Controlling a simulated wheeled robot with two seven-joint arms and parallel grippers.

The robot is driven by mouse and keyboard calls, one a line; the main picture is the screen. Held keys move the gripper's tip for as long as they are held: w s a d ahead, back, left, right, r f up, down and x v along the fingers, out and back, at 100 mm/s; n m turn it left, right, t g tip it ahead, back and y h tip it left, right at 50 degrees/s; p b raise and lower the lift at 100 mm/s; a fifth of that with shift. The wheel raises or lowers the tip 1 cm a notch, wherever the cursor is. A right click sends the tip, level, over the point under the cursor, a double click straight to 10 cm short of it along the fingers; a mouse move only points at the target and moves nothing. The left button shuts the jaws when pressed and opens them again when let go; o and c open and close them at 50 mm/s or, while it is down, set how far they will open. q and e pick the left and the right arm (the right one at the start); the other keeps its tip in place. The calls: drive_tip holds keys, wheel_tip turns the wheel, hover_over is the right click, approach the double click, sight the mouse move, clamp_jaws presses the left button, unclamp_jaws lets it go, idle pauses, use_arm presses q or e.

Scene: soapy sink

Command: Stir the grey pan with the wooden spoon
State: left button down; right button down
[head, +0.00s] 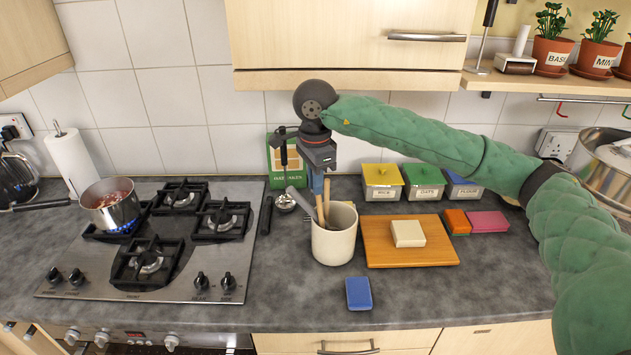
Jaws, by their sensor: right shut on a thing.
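The grey pan (118,217) sits on the back left burner of the hob, with reddish food in it and a blue flame beneath. Its dark handle points left. My right gripper (317,189) points down over the crock and is shut on the upper handle of the wooden spoon (320,212). The spoon's lower end is hidden inside the crock. My left gripper is not in view.
A wooden board (411,253) with a pale block (408,233) lies to the right. A blue sponge (358,293) lies in front. A paper towel roll (72,163) stands behind the pan.

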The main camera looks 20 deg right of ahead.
drive_tip(key=shift+r, duration=0.15)
drive_tip(key=shift+a+r, duration=0.15)
drive_tip(key=shift+r, duration=1)
drive_tip(key=shift+a+r, duration=0.15)
drive_tip(key=shift+r, duration=1)
drive_tip(key=shift+d+r, duration=0.15)
drive_tip(key=shift+w+d+r, duration=0.25)
drive_tip(key=shift+d+r, duration=0.2)
drive_tip(key=shift+w+d+r+b, duration=0.3)
drive_tip(key=shift+d+r+b, duration=0.05)
drive_tip(key=shift+d+r, duration=0.5)
